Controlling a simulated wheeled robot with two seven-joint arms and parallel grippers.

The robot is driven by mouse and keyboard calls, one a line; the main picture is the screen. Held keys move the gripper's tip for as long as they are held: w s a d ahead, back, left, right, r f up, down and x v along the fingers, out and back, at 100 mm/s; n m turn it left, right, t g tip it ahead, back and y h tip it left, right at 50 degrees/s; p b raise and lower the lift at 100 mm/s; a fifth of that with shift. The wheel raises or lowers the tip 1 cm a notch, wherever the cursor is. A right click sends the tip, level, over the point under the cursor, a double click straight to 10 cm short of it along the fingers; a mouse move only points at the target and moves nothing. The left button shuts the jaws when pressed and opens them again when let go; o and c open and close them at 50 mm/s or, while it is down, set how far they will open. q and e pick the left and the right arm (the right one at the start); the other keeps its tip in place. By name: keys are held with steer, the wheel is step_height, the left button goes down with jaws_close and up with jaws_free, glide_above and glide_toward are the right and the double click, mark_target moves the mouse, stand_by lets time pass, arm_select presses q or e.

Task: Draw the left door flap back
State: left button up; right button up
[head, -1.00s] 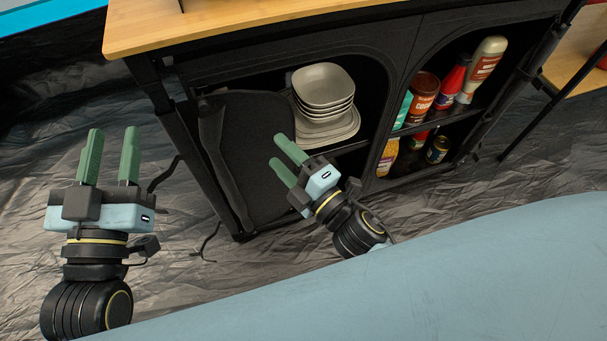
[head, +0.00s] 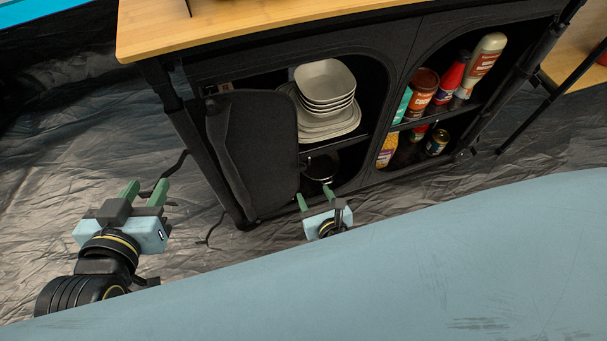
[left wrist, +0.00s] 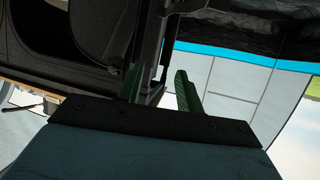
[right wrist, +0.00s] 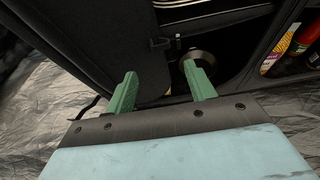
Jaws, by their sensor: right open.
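The left door flap (head: 262,145) is a black fabric panel at the left of the cabinet's left opening. It covers the left part of that opening, with a rolled fold along its left side, and its right edge hangs free. The flap also shows in the right wrist view (right wrist: 115,40). My right gripper (head: 315,197) is low in front of the cabinet, by the flap's lower right corner, open and empty. My left gripper (head: 145,187) is open and empty, left of the cabinet's front left leg and apart from the flap.
Grey dishes (head: 325,82) are stacked on the shelf behind the flap, with a dark pot (head: 320,167) below. Bottles and cans (head: 447,85) fill the right compartment. A wooden top (head: 240,25) overhangs the cabinet. The wrinkled floor (head: 60,190) at left is clear.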

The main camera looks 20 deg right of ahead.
steer(key=b, duration=0.2)
glide_toward(301, 170)
steer(key=w, duration=0.2)
steer(key=x, duration=0.2)
steer(key=b+x, duration=0.1)
steer(key=x, duration=0.1)
steer(key=shift+f, duration=0.35)
arm_select(q)
step_height(301, 170, up, 14)
steer(key=d+t+h+b, duration=0.1)
steer(key=d+t+h, duration=0.1)
steer(key=t, duration=0.8)
steer(key=shift+s+d+r+h, duration=0.15)
steer(key=shift+d+r+h, duration=0.1)
steer(key=shift+h, duration=0.55)
arm_select(e)
steer(key=shift+w+f, duration=0.2)
steer(key=shift+w, duration=0.45)
